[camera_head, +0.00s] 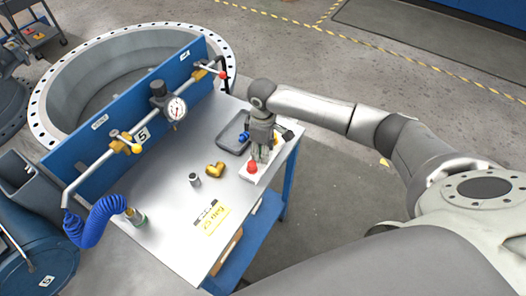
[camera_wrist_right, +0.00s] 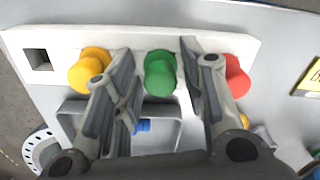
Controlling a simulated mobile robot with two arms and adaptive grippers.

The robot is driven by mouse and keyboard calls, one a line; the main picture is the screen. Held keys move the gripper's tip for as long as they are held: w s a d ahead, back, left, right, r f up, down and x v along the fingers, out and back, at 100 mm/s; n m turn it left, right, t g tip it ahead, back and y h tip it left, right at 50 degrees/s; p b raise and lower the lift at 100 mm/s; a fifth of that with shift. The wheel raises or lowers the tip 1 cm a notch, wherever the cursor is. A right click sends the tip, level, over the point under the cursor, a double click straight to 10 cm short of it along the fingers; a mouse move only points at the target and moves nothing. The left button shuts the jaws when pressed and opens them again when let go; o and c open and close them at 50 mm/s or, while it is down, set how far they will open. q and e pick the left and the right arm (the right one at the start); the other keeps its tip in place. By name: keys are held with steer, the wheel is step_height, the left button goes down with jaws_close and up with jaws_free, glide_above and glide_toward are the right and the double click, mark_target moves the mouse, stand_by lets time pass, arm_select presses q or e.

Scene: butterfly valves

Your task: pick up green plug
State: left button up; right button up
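The green plug (camera_wrist_right: 160,75) sits upright in a white block (camera_wrist_right: 215,47), between a yellow plug (camera_wrist_right: 88,70) and a red plug (camera_wrist_right: 236,77). My right gripper (camera_wrist_right: 155,52) is open, with one finger on each side of the green plug; I cannot tell whether they touch it. In the head view my right gripper (camera_head: 261,150) points down over the block and hides the green plug. The red plug (camera_head: 252,167) shows at the block's near end. My left gripper is in neither view.
The block has an empty square hole (camera_wrist_right: 38,60) at one end. A grey tray (camera_head: 222,146) lies beside it, with a blue piece (camera_wrist_right: 143,125) near it. Brass elbow (camera_head: 214,169), grey fitting (camera_head: 195,180) and blue panel with gauge (camera_head: 176,109) are farther left.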

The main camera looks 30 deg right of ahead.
steer(key=c, duration=0.4)
steer(key=shift+r, duration=0.1)
steer(key=shift+c, duration=0.2)
